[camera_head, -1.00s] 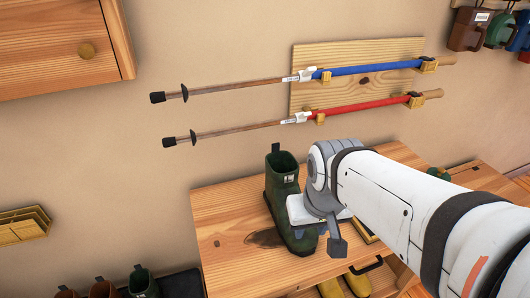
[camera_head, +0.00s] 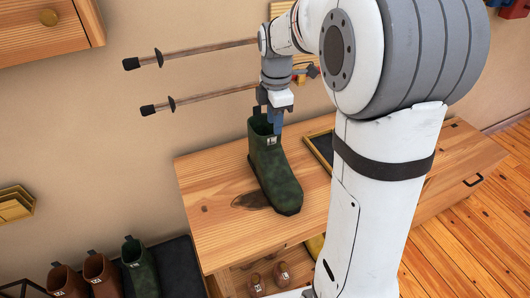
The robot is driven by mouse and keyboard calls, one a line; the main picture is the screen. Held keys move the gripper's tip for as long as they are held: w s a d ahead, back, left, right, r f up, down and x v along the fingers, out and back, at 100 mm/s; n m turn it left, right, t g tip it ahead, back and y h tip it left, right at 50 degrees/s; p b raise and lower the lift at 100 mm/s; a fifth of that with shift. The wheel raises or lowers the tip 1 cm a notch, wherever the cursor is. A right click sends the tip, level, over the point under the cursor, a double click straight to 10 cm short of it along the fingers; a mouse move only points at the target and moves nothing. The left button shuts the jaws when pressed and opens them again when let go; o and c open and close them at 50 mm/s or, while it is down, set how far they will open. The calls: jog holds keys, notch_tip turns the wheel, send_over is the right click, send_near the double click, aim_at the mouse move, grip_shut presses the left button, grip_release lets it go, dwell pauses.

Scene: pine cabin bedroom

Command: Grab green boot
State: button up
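A dark green boot (camera_head: 273,175) with a small white label stands upright on the wooden bench, its toe towards the lower right. My gripper (camera_head: 273,118) points down at the top of the boot's shaft. A dark finger overlaps the right side of the boot opening. The other finger is not clearly visible, so I cannot tell whether the gripper is closed on the rim. Another green boot (camera_head: 138,268) stands at the lower left.
The wooden bench (camera_head: 215,215) has a dark-bottomed tray (camera_head: 321,147) right of the boot. Brown boots (camera_head: 100,272) stand at lower left. Two poles (camera_head: 210,50) hang on the wall behind. Small brown shoes (camera_head: 282,272) sit below the bench top. My arm hides the right-centre.

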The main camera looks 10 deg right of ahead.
aim_at(273, 145)
jog(key=shift+w+f+n, duration=0.4)
jog(key=shift+w+n, duration=0.15)
jog(key=shift+n, duration=0.05)
notch_tip(273, 145, down, 7)
jog(key=shift+d+f, duration=0.1)
jog(key=shift+f, duration=0.05)
grip_shut()
dwell(1.2)
